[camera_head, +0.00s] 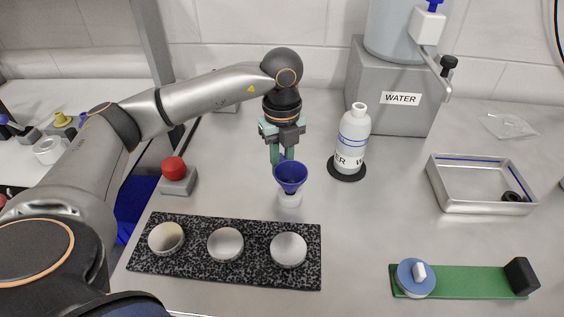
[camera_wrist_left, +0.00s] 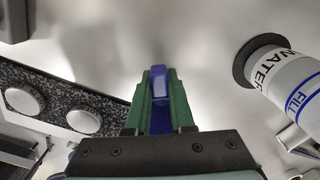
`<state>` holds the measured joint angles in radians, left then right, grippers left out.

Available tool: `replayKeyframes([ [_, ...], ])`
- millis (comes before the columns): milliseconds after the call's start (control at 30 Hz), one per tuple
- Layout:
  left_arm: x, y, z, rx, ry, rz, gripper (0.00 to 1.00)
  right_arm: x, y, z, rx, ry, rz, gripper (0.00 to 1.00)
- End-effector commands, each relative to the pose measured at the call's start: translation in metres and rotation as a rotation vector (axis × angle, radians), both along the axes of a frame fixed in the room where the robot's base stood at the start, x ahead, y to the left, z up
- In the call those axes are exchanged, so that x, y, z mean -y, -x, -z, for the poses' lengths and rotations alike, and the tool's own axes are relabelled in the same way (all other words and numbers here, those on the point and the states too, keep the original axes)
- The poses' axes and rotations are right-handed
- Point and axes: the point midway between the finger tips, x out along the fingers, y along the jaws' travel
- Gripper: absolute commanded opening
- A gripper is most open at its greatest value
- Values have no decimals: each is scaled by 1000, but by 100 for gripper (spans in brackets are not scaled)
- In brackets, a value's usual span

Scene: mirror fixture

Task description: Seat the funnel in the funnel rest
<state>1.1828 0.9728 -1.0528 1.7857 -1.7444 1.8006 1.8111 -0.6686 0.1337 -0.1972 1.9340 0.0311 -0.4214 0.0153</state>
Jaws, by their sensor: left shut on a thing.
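The blue funnel (camera_head: 291,178) is upright with its wide mouth up, in the middle of the head view. My left gripper (camera_head: 279,155) is shut on the funnel's tab from behind. In the left wrist view the blue tab (camera_wrist_left: 160,90) shows between the green fingers of my left gripper (camera_wrist_left: 160,98). A small white holder, which looks like the funnel rest (camera_head: 290,200), stands on the table directly below the funnel. The funnel's spout is hidden, and I cannot tell whether it is inside the rest or just above it. My right gripper is not in view.
A white bottle (camera_head: 353,138) stands on a black disc to the right. A speckled slab (camera_head: 195,268) with three round metal lids lies in front. A red button (camera_head: 174,169) is left, a metal tray (camera_head: 487,208) right, a green board (camera_head: 462,281) front right.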

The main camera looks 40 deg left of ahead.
Motion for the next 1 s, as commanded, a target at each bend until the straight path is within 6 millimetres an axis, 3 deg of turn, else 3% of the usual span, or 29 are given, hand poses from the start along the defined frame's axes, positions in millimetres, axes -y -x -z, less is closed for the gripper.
replayKeyframes([
  [800, 0, 0, 13, 1, 0, 0, 0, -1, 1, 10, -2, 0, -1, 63],
  [833, 0, 0, 13, 1, 0, 0, 23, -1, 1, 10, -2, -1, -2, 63],
  [1000, 0, 0, 12, 1, 0, 0, 42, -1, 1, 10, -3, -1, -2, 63],
])
